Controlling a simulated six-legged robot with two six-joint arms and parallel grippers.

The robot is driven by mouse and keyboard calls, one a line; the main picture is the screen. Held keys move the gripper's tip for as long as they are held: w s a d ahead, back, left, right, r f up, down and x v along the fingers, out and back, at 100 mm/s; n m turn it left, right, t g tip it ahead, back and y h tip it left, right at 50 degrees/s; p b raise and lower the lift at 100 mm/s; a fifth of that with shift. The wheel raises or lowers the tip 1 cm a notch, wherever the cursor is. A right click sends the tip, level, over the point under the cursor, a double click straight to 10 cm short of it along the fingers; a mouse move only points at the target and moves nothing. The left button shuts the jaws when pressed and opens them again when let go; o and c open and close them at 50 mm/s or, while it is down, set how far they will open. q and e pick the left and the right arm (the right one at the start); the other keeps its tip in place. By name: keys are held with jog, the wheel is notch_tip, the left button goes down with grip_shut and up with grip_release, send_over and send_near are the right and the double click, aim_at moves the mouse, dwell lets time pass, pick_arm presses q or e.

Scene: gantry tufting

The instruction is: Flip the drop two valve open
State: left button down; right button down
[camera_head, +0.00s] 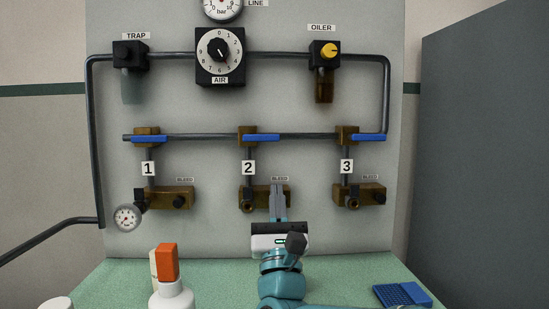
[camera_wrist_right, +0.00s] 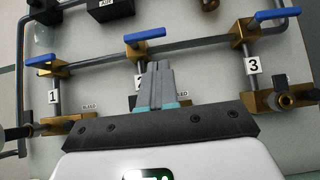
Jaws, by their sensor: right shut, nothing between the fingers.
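The drop two valve is a brass body (camera_head: 247,131) with a blue lever (camera_head: 262,137), above the label 2 (camera_head: 248,168). Its lever lies level, along the pipe and across the downpipe. In the right wrist view the lever (camera_wrist_right: 145,35) shows just beyond the fingertips. My right gripper (camera_head: 277,188) is shut and empty, in front of the lower brass block of drop two, below and slightly right of the lever. In the wrist view its fingers (camera_wrist_right: 157,68) point up the panel and partly hide the label 2. A gap to the lever shows. My left gripper is not in view.
Matching blue levers of drop one (camera_head: 151,137) and drop three (camera_head: 368,138) lie level on either side. The AIR dial (camera_head: 219,50) and oiler (camera_head: 325,52) are above. A white bottle with an orange top (camera_head: 168,263) and a blue object (camera_head: 401,294) are on the green bench.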

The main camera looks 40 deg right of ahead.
aim_at(261, 137)
jog(key=p+x, duration=0.2)
jog(key=x, duration=0.7)
jog(key=shift+w+r+p, duration=0.2)
jog(key=shift+r+p, duration=0.1)
jog(key=shift+p, duration=0.05)
jog(key=shift+w+d+n, duration=0.1)
jog(key=shift+d+n, duration=0.1)
jog(key=shift+n, duration=0.1)
